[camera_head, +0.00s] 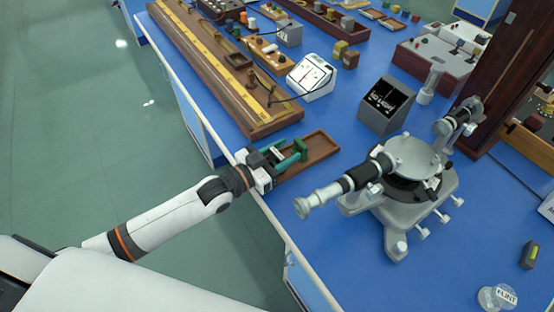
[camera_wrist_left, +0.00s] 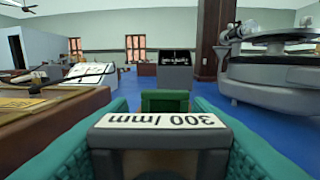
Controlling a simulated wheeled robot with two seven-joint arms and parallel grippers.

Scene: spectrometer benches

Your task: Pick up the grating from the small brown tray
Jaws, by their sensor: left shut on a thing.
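The grating is a dark piece with a white "300 lmm" label (camera_wrist_left: 160,122), filling the lower middle of the left wrist view. My left gripper (camera_head: 287,156) has teal fingers, shut on the grating from both sides. In the head view it is at the left end of the small brown tray (camera_head: 322,148), near the bench's left edge. The grating is mostly hidden by the fingers there; I cannot tell whether it touches the tray floor. A green block (camera_wrist_left: 165,100) shows just beyond the label in the wrist view. My right gripper is not in view.
A grey spectrometer (camera_head: 412,158) stands right of the tray, its telescope reaching towards it. A long wooden board (camera_head: 228,75), a white meter (camera_head: 312,76) and a dark box (camera_head: 385,104) stand behind. The blue bench top (camera_head: 340,245) is clear in front.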

